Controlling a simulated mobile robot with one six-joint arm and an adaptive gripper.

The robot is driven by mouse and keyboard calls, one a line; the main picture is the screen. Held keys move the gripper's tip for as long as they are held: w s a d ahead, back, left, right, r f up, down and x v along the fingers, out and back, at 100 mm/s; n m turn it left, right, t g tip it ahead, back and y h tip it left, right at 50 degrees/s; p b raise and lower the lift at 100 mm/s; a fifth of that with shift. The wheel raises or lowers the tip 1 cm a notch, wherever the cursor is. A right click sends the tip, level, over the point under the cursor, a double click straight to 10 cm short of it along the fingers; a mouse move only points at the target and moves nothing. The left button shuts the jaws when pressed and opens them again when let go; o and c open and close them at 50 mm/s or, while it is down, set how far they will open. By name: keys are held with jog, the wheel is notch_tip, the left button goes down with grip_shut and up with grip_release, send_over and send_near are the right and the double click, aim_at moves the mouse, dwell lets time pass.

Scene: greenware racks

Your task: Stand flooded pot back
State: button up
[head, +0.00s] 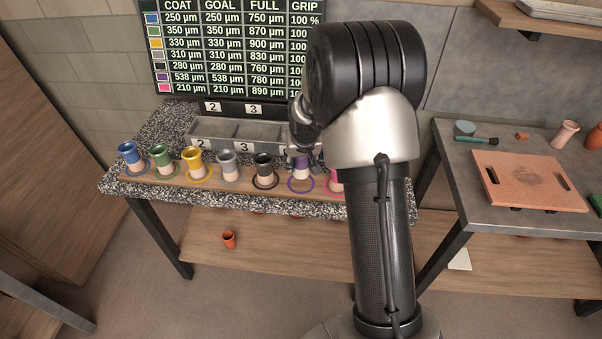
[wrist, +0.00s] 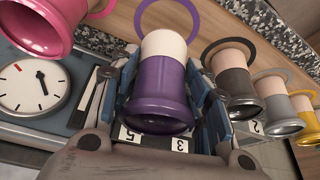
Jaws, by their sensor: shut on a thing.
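The purple pot (wrist: 160,88) has a purple glazed upper part and a pale bare base. My gripper (wrist: 163,78) is shut on it, with blue-padded fingers on both sides in the wrist view. In the head view the purple pot (head: 298,161) is partly hidden by my gripper (head: 304,152). Its pale base is over or close to the purple ring (head: 301,186) on the wooden strip; I cannot tell whether it touches. The purple ring (wrist: 168,4) also shows beyond the base in the wrist view. The board (head: 235,45) lists purple with coat and goal both 538 µm.
The black pot (head: 263,165) stands close on the left, with grey, yellow, green and blue pots farther left. The pink pot (head: 336,176) is close on the right, partly behind my arm. A grey numbered tray (head: 235,150) lies behind; a dial (wrist: 35,86) shows in the wrist view.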

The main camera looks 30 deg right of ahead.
aim_at(301, 171)
jog(key=shift+f+b, duration=0.55)
jog(key=shift+f, duration=1.45)
jog(key=shift+f, duration=0.2)
jog(key=o, duration=1.4)
